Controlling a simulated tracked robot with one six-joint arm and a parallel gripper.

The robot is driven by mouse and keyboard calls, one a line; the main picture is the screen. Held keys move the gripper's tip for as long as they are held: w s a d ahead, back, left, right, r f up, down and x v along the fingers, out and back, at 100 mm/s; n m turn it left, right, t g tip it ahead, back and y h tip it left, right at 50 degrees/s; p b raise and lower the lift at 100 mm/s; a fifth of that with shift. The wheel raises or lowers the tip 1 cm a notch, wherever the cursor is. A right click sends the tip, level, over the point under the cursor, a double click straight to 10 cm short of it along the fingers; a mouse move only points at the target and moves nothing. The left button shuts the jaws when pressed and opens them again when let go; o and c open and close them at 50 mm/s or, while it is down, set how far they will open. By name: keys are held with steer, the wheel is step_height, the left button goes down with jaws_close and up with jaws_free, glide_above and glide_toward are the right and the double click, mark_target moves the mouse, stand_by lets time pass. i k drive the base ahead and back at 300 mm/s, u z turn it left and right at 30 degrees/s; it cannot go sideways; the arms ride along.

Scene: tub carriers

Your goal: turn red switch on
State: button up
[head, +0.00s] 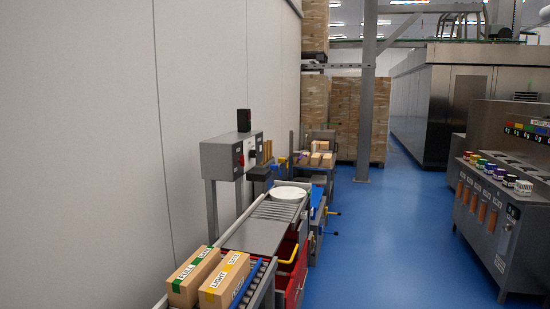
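A small red switch (240,160) shows on the front of a grey control box (218,160) beside the left wall. It is too small to tell which way it is set. A dark knob or switch (252,155) is to its right on the same face. The box stands on grey legs, and a black block (243,120) sits on its top. My gripper is not in view.
A roller conveyor (268,213) with a round white plate (290,193) runs below the box. Two labelled cartons, a green-taped one (190,277) and a yellow-taped one (224,283), are in front. Red drawers (287,262) are underneath. Blue floor (375,240) is clear to the right.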

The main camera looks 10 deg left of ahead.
mark_target(242, 160)
steer(key=z, duration=0.8)
steer(key=i, duration=2.5)
steer(key=u, duration=1.25)
